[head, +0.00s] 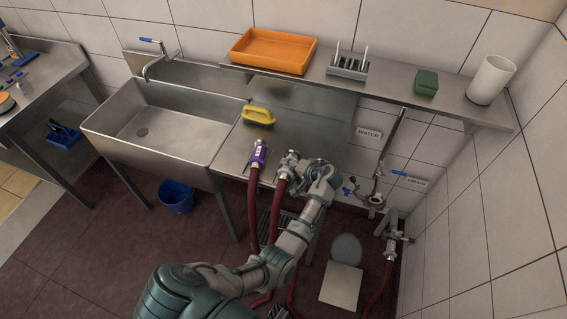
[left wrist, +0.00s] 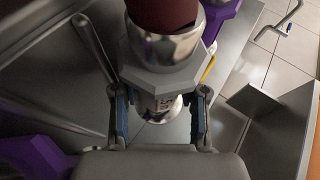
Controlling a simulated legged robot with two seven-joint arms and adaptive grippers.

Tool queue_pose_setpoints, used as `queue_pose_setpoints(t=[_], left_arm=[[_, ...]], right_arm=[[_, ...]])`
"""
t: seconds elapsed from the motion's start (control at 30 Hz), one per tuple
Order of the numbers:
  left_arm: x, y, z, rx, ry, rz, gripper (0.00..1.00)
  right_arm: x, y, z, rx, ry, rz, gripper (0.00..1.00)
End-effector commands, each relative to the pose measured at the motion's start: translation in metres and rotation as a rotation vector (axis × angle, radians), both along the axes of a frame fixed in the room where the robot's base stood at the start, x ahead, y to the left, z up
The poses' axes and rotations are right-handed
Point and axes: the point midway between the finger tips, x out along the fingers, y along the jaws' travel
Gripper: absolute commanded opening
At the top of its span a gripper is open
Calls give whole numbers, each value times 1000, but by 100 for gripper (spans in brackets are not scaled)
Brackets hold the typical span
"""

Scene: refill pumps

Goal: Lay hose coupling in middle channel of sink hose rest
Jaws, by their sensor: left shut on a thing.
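My left gripper (head: 293,160) is shut on a metal hose coupling (head: 286,164) with a dark red hose hanging down. It is over the front part of the steel drainboard right of the sink basin. In the left wrist view the coupling (left wrist: 165,77) sits between the two fingers, its hose (left wrist: 163,12) at the top. A purple part (head: 258,156) with another metal coupling and red hose is just left of it. Purple parts also show in the left wrist view at upper right and lower left (left wrist: 38,158). I cannot make out the middle channel or whether the coupling touches the rest. My right gripper is not in view.
A yellow-handled brush (head: 258,116) lies behind on the drainboard. The sink basin (head: 160,130) is at left. A wall shelf carries an orange tray (head: 273,51), a rack (head: 350,66), a green block and a white roll. Wall valves and another hose (head: 390,245) are at right.

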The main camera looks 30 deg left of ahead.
Motion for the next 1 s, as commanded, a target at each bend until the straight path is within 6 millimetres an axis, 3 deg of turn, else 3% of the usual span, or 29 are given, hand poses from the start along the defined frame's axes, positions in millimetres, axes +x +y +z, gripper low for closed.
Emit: queue_pose_setpoints(t=[0.37, 0.73, 1.0], left_arm=[[-1, 21, -13, -23, 0, 1, 0], [-3, 11, -15, -14, 11, 5, 0], [-2, 9, -20, -20, 11, 2, 0]], right_arm=[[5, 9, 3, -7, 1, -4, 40], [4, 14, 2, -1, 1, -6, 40], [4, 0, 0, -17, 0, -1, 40]])
